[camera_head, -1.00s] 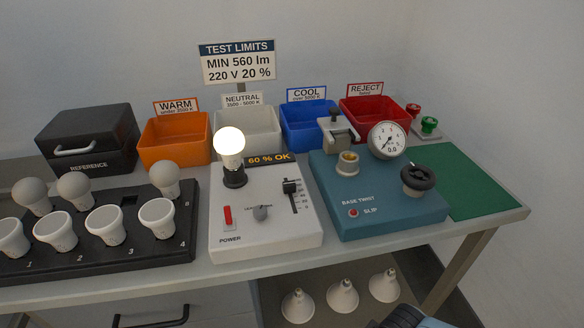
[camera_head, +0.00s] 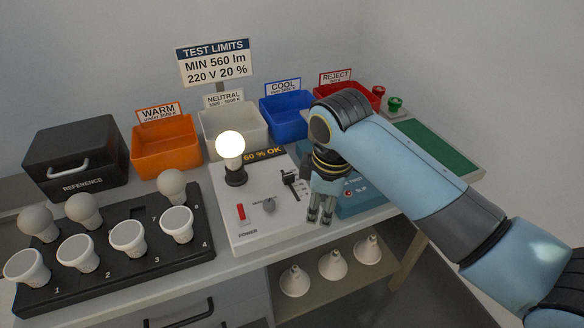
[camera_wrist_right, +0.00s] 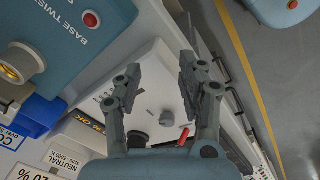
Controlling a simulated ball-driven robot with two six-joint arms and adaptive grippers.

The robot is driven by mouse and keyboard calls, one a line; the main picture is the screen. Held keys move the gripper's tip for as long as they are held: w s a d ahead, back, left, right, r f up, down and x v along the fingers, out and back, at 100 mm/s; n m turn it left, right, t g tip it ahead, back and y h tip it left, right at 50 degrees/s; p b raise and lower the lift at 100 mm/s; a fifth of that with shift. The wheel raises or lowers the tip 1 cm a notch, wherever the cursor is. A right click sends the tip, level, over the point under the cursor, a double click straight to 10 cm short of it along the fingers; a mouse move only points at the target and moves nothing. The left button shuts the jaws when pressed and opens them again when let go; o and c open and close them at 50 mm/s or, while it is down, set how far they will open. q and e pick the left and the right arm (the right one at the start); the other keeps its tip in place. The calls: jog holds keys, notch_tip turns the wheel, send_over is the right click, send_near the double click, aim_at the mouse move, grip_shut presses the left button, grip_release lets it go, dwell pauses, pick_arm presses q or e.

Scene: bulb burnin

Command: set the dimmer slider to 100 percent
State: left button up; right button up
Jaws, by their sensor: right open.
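The dimmer slider (camera_head: 290,178) has a black handle in a slot on the white tester box (camera_head: 249,230), right of the grey knob (camera_head: 268,205). Its handle sits above the middle of its scale. The display (camera_head: 262,156) reads "60 % OK". My right gripper (camera_head: 320,217) is open and empty, pointing down over the right front part of the box, to the right of the slider and apart from it. My left gripper is not in view.
A lit bulb (camera_head: 230,146) stands in the box's socket. A red power switch (camera_head: 240,212) is at its front left. The teal base-twist unit (camera_head: 360,201) is partly hidden behind my right arm. A black bulb rack (camera_head: 120,282) is left. Coloured bins stand behind.

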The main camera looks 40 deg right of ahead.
aim_at(291, 174)
jog(key=w+d+r+n+g+p, duration=0.1)
jog(key=w+r+n, duration=0.6)
jog(key=w+r, duration=0.4)
jog(key=shift+y, duration=0.3)
jog(key=f, duration=1.1)
jog(key=shift+w+f, duration=0.25)
jog(key=shift+f, duration=0.1)
grip_shut()
jog(key=shift+w+b, duration=0.1)
jog(key=shift+b, duration=0.2)
